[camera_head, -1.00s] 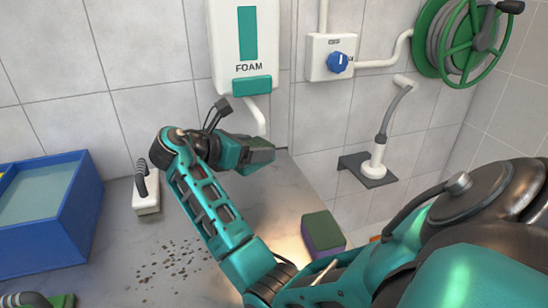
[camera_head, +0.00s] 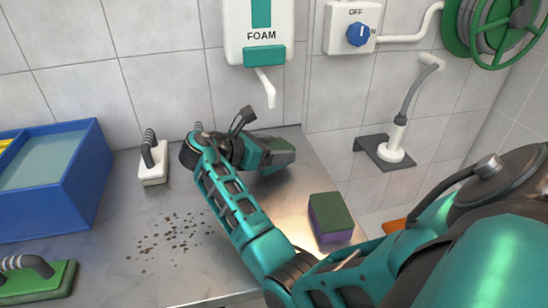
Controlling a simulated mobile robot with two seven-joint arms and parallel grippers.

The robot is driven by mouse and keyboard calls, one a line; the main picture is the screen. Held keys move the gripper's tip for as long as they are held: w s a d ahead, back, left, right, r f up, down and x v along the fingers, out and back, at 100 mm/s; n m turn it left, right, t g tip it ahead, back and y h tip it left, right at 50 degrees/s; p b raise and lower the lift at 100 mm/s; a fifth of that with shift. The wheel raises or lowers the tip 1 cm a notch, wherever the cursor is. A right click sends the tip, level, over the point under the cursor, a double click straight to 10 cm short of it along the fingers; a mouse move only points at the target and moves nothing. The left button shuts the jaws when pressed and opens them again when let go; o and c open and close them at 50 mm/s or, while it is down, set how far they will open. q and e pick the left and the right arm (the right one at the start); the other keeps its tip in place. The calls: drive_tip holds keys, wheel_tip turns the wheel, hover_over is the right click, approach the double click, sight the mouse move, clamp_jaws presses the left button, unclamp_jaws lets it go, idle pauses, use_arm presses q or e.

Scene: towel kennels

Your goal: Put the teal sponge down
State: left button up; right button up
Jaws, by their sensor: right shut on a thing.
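My right gripper (camera_head: 279,151) is out over the back of the grey counter (camera_head: 185,260), below the foam dispenser's spout. It is shut on a small block with a dull green top, which I take to be the teal sponge (camera_head: 284,145). Only part of the block shows, as the gripper and wrist cover the rest. I cannot tell whether it touches the counter. A second sponge (camera_head: 330,212), green on top and purple below, lies at the counter's right side, apart from the gripper. My left gripper is not in view.
A blue bin (camera_head: 62,205) stands at left. A white brush (camera_head: 153,163) and a green brush (camera_head: 38,280) lie on the counter. Dark specks (camera_head: 175,238) mark its middle. The foam dispenser (camera_head: 258,35) hangs behind. Bare counter lies around the specks.

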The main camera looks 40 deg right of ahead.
drive_tip(key=shift+f, duration=1)
drive_tip(key=o, duration=1.1)
drive_tip(key=shift+f, duration=0.1)
drive_tip(key=shift+c, duration=0.2)
drive_tip(key=shift+a+r, duration=0.2)
drive_tip(key=shift+r, duration=0.05)
drive_tip(key=p+v, duration=0.1)
drive_tip(key=v, duration=0.9)
drive_tip(key=shift+w+a+r, duration=0.1)
drive_tip(key=shift+a+r, duration=0.1)
drive_tip(key=shift+a, duration=0.1)
drive_tip(key=shift+a+r, duration=0.15)
drive_tip(key=shift+a, duration=0.25)
